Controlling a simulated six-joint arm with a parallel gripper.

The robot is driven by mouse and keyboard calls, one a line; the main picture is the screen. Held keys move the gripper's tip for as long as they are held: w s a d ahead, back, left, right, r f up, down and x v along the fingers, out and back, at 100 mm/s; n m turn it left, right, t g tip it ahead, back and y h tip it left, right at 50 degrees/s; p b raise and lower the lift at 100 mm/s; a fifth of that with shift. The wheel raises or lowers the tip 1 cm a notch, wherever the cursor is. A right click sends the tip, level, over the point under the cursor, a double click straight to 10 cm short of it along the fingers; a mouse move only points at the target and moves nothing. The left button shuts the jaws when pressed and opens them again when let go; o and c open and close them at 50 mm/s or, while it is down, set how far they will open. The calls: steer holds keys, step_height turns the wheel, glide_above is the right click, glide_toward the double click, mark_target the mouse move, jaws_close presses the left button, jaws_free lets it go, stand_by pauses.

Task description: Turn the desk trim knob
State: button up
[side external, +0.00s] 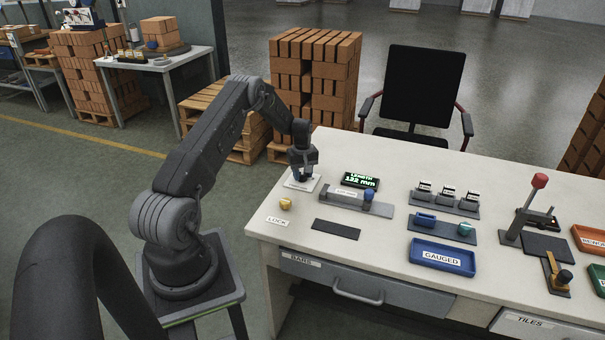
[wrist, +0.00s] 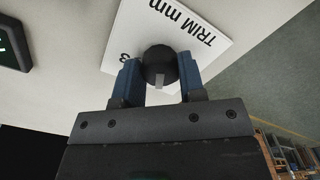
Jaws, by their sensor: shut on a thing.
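The trim knob (wrist: 160,63) is a round black knob with a light pointer mark, on a white plate (wrist: 205,25) lettered "TRIM mm". In the wrist view my gripper (wrist: 160,78) has its two blue fingers on either side of the knob, shut on it. The pointer mark faces down toward the gripper in that view. In the side view my gripper (side external: 302,176) points straight down over the white plate (side external: 300,185) at the table's back left corner, and it hides the knob.
A display (side external: 360,181) reading "LENGTH 122 mm" stands right of the plate, behind a grey gauge with a blue knob (side external: 369,194). A yellow knob (side external: 285,203) sits near the LOCK label. A blue GAUGED tray (side external: 442,268) lies farther right. Brick stacks stand behind the table.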

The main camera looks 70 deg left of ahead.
steer(key=m, duration=0.4)
steer(key=shift+m, duration=0.3)
steer(key=m, duration=0.4)
steer(key=shift+m, duration=0.3)
steer(key=m, duration=0.4)
steer(key=shift+m, duration=1.9)
steer(key=o, duration=0.9)
steer(key=shift+o, duration=0.2)
steer(key=shift+r, duration=0.1)
